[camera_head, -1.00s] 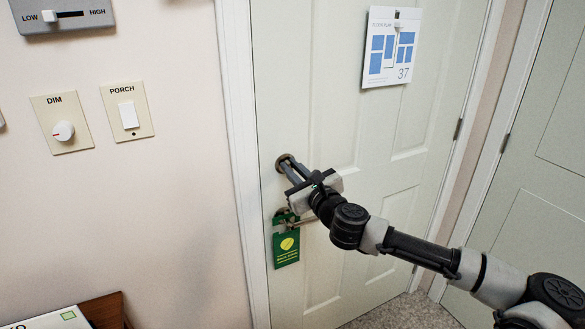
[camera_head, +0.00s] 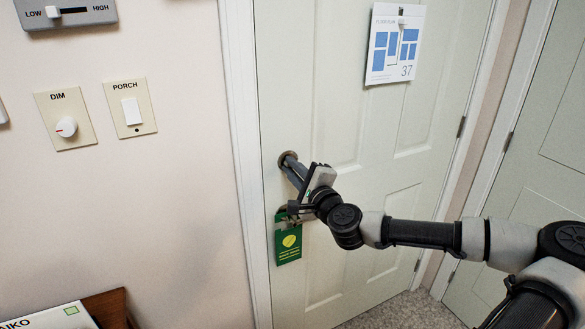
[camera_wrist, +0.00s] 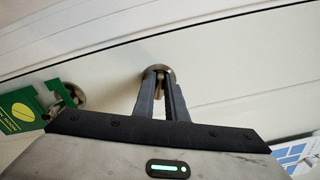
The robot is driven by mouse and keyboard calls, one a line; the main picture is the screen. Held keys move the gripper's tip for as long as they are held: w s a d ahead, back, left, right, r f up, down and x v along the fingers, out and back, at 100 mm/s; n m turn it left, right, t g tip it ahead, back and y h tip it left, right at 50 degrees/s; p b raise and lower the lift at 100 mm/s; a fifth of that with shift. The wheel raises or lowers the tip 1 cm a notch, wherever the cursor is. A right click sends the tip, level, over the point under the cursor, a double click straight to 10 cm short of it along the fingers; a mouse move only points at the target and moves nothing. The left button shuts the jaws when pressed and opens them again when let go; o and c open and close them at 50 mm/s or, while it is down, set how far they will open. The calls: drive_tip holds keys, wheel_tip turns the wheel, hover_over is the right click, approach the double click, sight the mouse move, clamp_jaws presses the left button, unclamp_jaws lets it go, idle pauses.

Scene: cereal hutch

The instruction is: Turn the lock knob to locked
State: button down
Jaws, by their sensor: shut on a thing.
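The lock knob (camera_wrist: 160,80) is a small metal thumb-turn on a round brass plate (camera_head: 287,158), high on the pale door above the handle. My gripper (camera_head: 291,167) reaches the plate from the front, and its two fingers are shut on the knob. In the wrist view the fingertips of my gripper (camera_wrist: 160,77) sit on either side of the knob, just in front of the plate. The fingers hide most of the knob, and I cannot read a locked or unlocked mark.
A green hanger tag (camera_head: 288,240) hangs from the door handle just below my gripper; the gripper partly hides the handle. A floor plan sheet (camera_head: 394,45) hangs higher on the door. DIM (camera_head: 66,121) and PORCH (camera_head: 130,109) wall controls are at left.

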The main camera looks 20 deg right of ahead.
drive_tip(key=shift+f+n, duration=0.2)
drive_tip(key=shift+n, duration=2)
drive_tip(key=c, duration=1.8)
unclamp_jaws()
drive_tip(key=shift+s, duration=0.15)
